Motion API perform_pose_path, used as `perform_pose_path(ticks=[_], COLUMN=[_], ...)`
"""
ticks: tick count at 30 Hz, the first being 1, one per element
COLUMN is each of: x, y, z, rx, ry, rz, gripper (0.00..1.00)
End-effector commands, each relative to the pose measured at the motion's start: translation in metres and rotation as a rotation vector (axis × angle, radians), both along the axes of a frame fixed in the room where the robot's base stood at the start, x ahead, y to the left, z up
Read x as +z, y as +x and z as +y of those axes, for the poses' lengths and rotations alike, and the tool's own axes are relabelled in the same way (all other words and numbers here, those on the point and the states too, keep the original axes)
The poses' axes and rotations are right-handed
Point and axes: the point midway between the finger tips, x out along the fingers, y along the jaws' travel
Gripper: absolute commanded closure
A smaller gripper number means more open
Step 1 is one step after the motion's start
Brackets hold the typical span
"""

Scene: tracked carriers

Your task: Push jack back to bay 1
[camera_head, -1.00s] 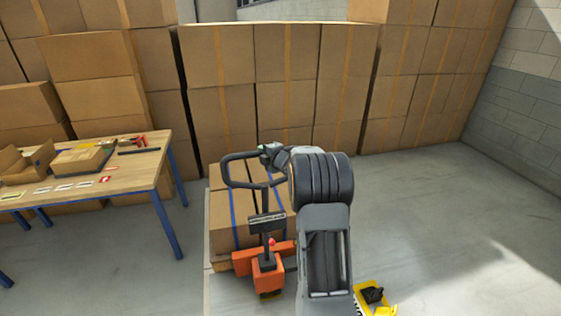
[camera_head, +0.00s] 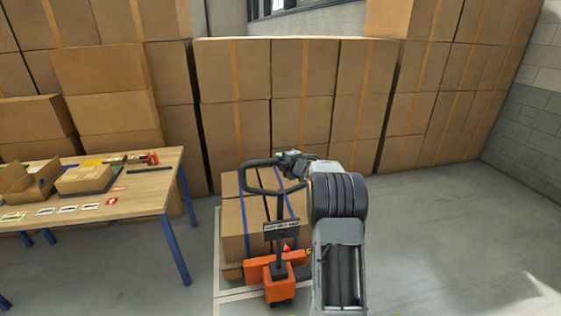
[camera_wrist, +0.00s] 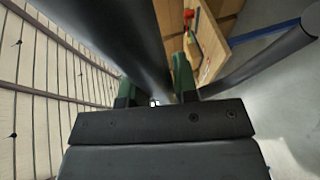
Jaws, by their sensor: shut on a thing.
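The orange pallet jack (camera_head: 279,285) stands upright on the floor, with a black loop handle (camera_head: 249,180). It stands at the near end of a pallet load of cartons with blue and black straps (camera_head: 238,225). My gripper (camera_head: 290,156) is at the top right of the handle loop. In the wrist view, my gripper's green fingers (camera_wrist: 158,88) are closed around a dark bar of the handle (camera_wrist: 146,40). White floor lines (camera_head: 240,296) run beside and in front of the load. No bay number is readable. My arm hides part of the load's right side.
A wooden table (camera_head: 135,195) with blue legs, holding boxes and small tools, stands to the left. Tall carton stacks (camera_head: 300,90) line the back. A grey block wall (camera_head: 530,130) stands at the right. The floor (camera_head: 440,230) on the right is clear.

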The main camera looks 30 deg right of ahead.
Motion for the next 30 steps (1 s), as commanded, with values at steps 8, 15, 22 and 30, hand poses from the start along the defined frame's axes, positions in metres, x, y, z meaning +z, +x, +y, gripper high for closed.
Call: perform_pose_path(ticks=[8, 15, 22, 30], x=[0.002, 0.002, 0.001, 0.004], y=[0.001, 0.001, 0.0, -0.017], z=[0.0, 0.0, -0.001, -0.003], rx=[-0.002, -0.002, -0.002, -0.004], ry=[-0.002, -0.002, -0.002, -0.002], rz=[-0.003, -0.003, -0.002, -0.003], gripper=[1.0, 0.54, 0.47, 0.47])
